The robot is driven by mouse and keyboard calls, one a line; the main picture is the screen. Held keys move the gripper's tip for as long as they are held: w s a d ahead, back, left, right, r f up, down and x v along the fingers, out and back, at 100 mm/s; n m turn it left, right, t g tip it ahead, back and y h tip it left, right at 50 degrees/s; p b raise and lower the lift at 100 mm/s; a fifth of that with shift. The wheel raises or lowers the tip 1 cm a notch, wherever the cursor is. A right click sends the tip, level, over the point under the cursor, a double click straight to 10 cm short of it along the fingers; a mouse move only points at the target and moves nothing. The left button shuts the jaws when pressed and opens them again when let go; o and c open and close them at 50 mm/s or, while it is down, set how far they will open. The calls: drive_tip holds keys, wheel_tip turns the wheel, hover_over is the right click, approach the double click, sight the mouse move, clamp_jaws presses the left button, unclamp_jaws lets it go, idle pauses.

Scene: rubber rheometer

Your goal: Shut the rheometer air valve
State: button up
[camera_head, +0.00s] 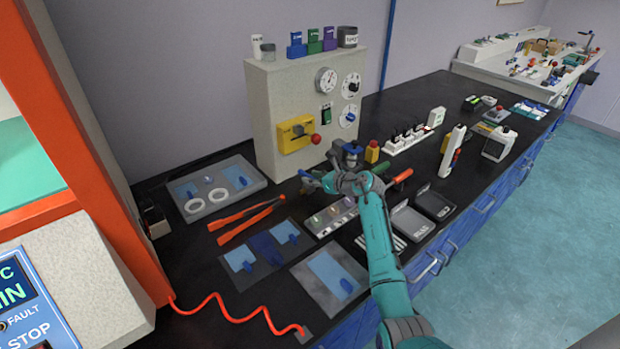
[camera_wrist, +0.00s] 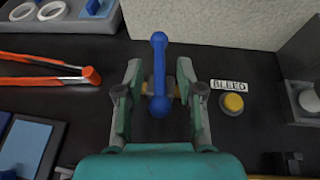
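The air valve appears to be the blue lever handle (camera_wrist: 160,75) in the wrist view. It is a bar with rounded ends over a brass-coloured body, pointing up and down in the picture. My gripper (camera_wrist: 159,66) is open, with one teal finger on each side of the handle and a visible gap on both sides. In the head view my gripper (camera_head: 318,182) is low over the bench in front of the beige panel box, and my arm mostly hides the valve there. How far the fingertips are above or below the handle is unclear.
A yellow button (camera_wrist: 233,103) beside a BLEED label (camera_wrist: 229,85) is just right of my gripper. Orange-handled tongs (camera_wrist: 45,72) lie to the left. The beige gauge box (camera_head: 292,120) stands behind. Trays (camera_head: 412,222) and a power strip (camera_head: 408,138) are to the right.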

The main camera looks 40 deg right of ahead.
drive_tip(key=shift+x, duration=0.8)
drive_tip(key=shift+c, duration=0.2)
clamp_jaws()
drive_tip(key=shift+a+f+m+h, duration=0.1)
drive_tip(key=shift+m+h, duration=0.5)
drive_tip(key=shift+h, duration=0.1)
drive_tip(key=shift+m+h, duration=0.3)
drive_tip(key=shift+h, duration=0.1)
drive_tip(key=shift+o, duration=0.2)
unclamp_jaws()
